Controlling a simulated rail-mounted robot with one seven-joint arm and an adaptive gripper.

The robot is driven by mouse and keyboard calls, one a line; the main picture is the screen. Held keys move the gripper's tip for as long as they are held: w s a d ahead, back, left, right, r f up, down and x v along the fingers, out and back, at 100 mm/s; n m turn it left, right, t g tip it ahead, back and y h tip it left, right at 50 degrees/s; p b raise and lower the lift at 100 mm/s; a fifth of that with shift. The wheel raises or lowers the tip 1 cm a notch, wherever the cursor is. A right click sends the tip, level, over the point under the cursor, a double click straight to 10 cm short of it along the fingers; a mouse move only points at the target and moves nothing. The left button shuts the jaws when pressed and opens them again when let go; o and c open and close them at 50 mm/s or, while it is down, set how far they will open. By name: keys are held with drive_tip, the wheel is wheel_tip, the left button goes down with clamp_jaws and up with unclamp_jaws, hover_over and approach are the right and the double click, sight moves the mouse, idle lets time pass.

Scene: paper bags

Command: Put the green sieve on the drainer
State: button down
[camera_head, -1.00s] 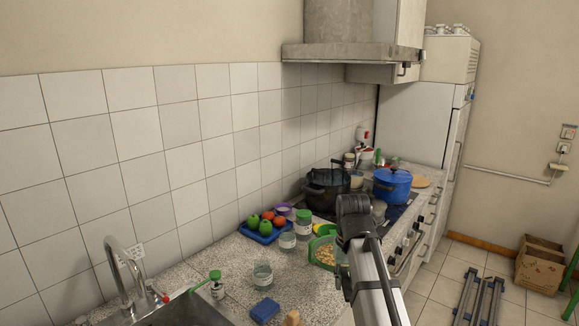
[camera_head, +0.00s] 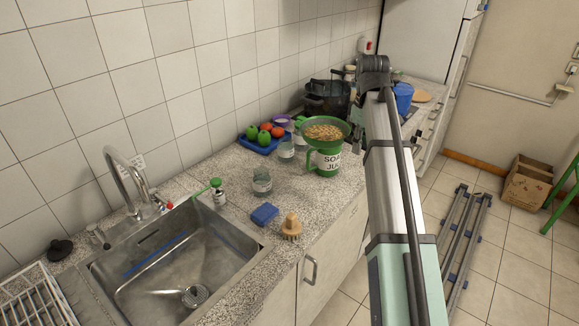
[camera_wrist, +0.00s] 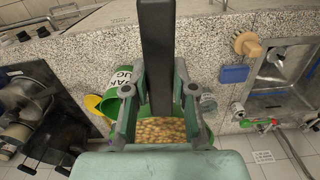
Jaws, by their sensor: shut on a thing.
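The green sieve (camera_head: 327,132), full of tan pieces, shows left of my arm in the head view. It also shows between my fingers in the wrist view (camera_wrist: 160,132). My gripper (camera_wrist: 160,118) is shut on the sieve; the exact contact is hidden. In the head view the sieve overlaps the top of a green jug (camera_head: 326,161) with a white label; I cannot tell the gap between them. The drainer (camera_head: 38,305), a white wire rack, is at the lower left, left of the sink and partly cut off.
The steel sink (camera_head: 180,265) with its tall tap lies between the drainer and the counter items. A blue sponge (camera_head: 265,214), wooden brush (camera_head: 291,228), glass jar (camera_head: 262,182) and soap bottle (camera_head: 218,192) stand near it. A blue fruit tray (camera_head: 262,145) sits by the wall.

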drive_tip(key=shift+s+f+n, duration=0.1)
drive_tip(key=shift+f+n, duration=0.2)
drive_tip(key=shift+n, duration=0.1)
wheel_tip(320, 180, down, 19)
drive_tip(key=p, duration=0.4)
drive_tip(key=shift+f+p, duration=0.2)
drive_tip(key=shift+p, duration=0.2)
drive_tip(key=shift+f, duration=0.1)
drive_tip(key=c, duration=0.9)
unclamp_jaws()
drive_tip(key=shift+c, duration=0.2)
wheel_tip(320, 180, up, 10)
drive_tip(key=b, duration=0.2)
drive_tip(key=shift+r+b, duration=0.25)
drive_tip(key=shift+b, duration=0.1)
drive_tip(key=shift+o, duration=0.5)
drive_tip(key=shift+r, duration=0.9)
